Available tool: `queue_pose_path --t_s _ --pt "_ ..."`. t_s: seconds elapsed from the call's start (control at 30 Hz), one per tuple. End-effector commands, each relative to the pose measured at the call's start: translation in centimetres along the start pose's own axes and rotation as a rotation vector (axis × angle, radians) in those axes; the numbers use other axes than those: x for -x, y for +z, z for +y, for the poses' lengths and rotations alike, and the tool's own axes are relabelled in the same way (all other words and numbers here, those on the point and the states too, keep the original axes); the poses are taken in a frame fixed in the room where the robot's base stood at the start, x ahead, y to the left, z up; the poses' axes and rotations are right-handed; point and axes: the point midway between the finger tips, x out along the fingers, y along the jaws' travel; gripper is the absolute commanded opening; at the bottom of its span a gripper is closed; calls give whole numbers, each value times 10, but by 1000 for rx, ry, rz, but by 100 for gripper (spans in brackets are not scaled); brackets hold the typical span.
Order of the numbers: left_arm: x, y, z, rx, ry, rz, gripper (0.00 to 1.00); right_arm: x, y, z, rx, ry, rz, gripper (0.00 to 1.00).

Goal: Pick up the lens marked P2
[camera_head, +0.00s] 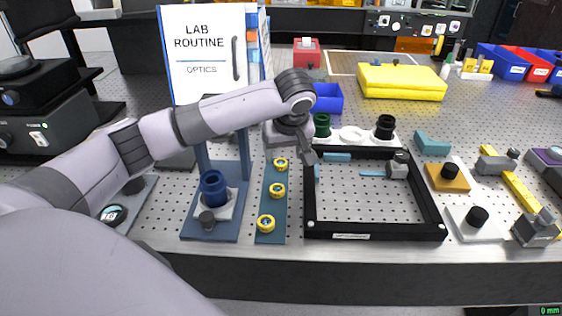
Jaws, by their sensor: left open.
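My left arm reaches in from the left, and my left gripper (297,150) points down just behind and to the right of the far lens. It is open, and nothing shows between its fingers. It hides part of the area behind the strip. My right gripper is out of view.
A black-framed tray (374,236) lies right of the strip. A blue stand (211,229) with a dark blue cylinder is on its left. Behind are a blue bin (328,98), a white holder with green and black cylinders (353,134), and a yellow case (401,83).

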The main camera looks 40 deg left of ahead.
Motion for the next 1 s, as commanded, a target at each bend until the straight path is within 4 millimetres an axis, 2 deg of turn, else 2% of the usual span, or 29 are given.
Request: queue_pose_path --t_s 0.23,0.33,0.63,0.67,0.83,1.0 --pt "-31 -11 -3 2 -4 1 65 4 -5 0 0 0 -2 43" --pt "-45 -9 -2 0 -3 0 65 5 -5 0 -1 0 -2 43" --pt "-52 -9 -1 0 0 1 65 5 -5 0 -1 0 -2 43" --pt "-52 -9 -1 0 0 1 62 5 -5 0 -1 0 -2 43" --pt "-52 -9 -1 0 0 1 6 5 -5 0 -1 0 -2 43" --pt "-52 -9 -1 0 0 1 5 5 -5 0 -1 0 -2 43"
